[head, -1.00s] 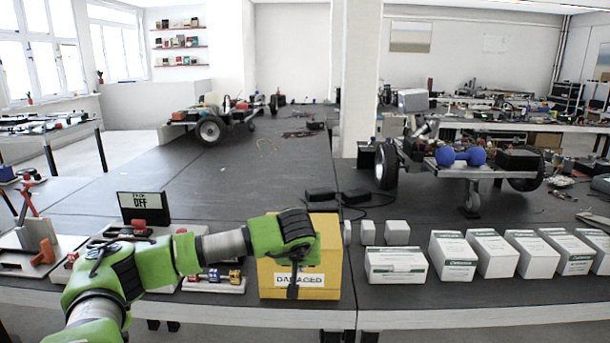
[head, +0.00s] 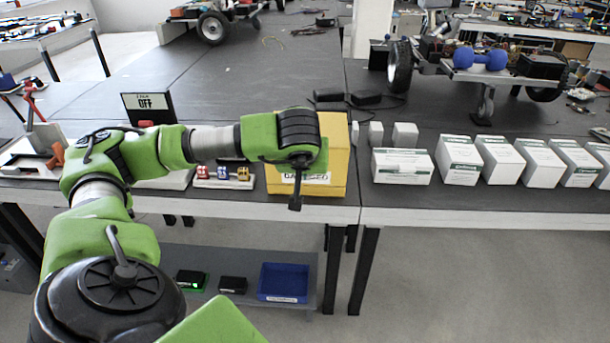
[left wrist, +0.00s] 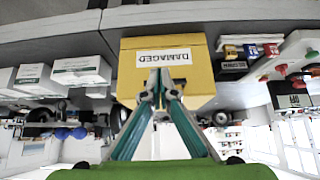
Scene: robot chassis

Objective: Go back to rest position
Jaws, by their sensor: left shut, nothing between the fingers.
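My left arm, green and black, reaches in from the left in the head view. Its gripper (head: 295,203) points down in front of the yellow box labelled DAMAGED (head: 338,160), which stands at the table's front edge. In the left wrist view the gripper (left wrist: 161,88) shows with its fingers together and nothing between them. The yellow box (left wrist: 200,60) stands beyond the fingertips there, upside down in the picture. I cannot tell whether the fingers touch it. My right gripper does not show.
White boxes (head: 402,168) line the table's front to the right. A wheeled chassis (head: 490,70) stands behind them. A black OFF sign (head: 150,108) and small parts stand to the left. A blue bin (head: 283,281) sits on a lower shelf. The dark tabletop (head: 260,75) behind is largely clear.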

